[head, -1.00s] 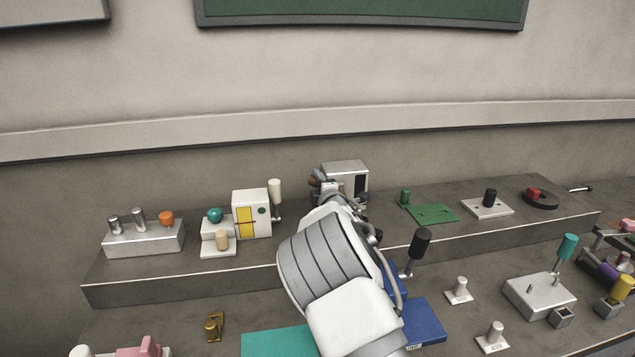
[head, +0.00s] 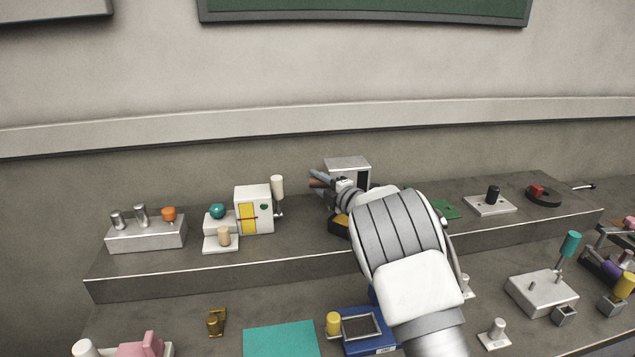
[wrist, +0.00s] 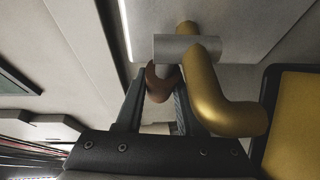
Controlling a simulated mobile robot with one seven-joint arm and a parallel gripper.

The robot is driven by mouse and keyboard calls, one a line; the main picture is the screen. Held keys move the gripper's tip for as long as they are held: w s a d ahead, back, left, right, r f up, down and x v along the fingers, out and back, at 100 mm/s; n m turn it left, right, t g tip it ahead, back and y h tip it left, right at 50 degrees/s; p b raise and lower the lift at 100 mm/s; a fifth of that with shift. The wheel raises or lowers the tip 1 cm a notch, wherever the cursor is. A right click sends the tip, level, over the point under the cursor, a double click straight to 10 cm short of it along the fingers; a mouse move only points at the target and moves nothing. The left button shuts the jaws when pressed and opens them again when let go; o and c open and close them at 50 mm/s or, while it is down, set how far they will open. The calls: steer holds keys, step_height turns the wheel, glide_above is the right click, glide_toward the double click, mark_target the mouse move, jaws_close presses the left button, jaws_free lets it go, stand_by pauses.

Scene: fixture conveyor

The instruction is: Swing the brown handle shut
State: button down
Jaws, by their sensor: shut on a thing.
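The brown handle (head: 316,183) sticks out to the left of a grey box (head: 347,163) on the raised shelf. My gripper (head: 319,179) is around it, coming in from the right and front. In the wrist view my gripper (wrist: 157,90) has one finger on each side of the brown handle (wrist: 158,84) and is shut on it. A thick gold bent bar (wrist: 213,95) passes just right of the right finger, below a grey cylinder (wrist: 187,48) on the pale box face. My fingers hide part of the brown handle, and my wrist hides the box's lower front.
Left on the shelf stands a white box with a yellow door (head: 247,218) and a cream handle (head: 277,187). Right of my arm are a green plate (head: 446,209) and a white block with a black knob (head: 489,205). A blue fixture (head: 351,346) lies on the lower level.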

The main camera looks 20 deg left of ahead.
steer(key=c, duration=0.5)
jaws_free()
